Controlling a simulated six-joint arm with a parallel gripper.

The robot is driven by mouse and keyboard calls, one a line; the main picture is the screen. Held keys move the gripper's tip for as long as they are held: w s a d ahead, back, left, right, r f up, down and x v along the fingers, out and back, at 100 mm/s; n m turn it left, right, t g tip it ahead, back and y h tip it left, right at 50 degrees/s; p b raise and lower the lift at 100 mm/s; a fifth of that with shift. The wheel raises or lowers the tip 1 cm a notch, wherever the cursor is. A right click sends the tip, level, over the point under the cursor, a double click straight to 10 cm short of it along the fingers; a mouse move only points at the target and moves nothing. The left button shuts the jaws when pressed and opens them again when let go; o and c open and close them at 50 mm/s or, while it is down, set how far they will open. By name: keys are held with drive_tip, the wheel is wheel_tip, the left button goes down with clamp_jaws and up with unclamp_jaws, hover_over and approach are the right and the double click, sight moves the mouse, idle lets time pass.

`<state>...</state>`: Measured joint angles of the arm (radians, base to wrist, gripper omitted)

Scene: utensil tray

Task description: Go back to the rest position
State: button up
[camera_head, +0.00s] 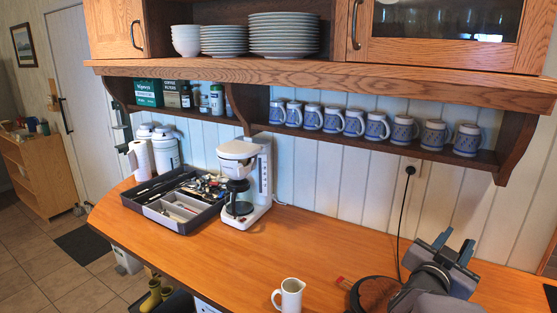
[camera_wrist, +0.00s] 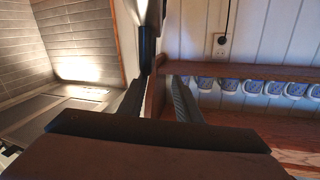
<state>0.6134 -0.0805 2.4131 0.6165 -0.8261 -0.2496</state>
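My gripper (camera_head: 454,244) is raised above the right end of the wooden counter in the head view, apart from the tray. Its two fingers stand apart with nothing visible held between them. In the wrist view the fingers of my gripper (camera_wrist: 160,82) also show a gap, with the shelf's wooden side behind it. The dark utensil tray (camera_head: 163,221) sits on the left part of the counter, holding several utensils in its compartments. Single utensils are too small to tell apart.
A white coffee maker (camera_head: 262,170) stands right of the tray. A white mug (camera_head: 291,297) is at the front edge. A brown round item (camera_head: 376,294) lies near my arm. A shelf (camera_head: 400,150) with blue-white mugs hangs above. The counter's middle is clear.

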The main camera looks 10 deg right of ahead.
drive_tip(key=w+a+f+n+y, duration=0.4)
drive_tip(key=a+f+y, duration=0.3)
drive_tip(key=a, duration=0.4)
drive_tip(key=w+a+f+n+y, duration=0.3)
drive_tip(key=w+a+f+y, duration=0.15)
drive_tip(key=a+f, duration=0.5)
drive_tip(key=s+a+f+n+g+y+b, duration=0.1)
drive_tip(key=s+a+f+n+g+y, duration=0.1)
drive_tip(key=s+a+f, duration=0.3)
drive_tip(key=s+a+f+n+g+y+b, duration=0.1)
drive_tip(key=s+a+f+n+g+y, duration=0.2)
drive_tip(key=a, duration=0.5)
drive_tip(key=s+a+f+n+g, duration=0.1)
drive_tip(key=s+g, duration=0.1)
drive_tip(key=s, duration=0.4)
drive_tip(key=s+a+f+n+g+h, duration=0.1)
drive_tip(key=s+a+f, duration=0.1)
drive_tip(key=s, duration=0.3)
drive_tip(key=shift+s+g, duration=0.4)
drive_tip(key=shift+f, duration=0.15)
wheel_tip(320, 180, down, 29)
drive_tip(key=b, duration=2.9)
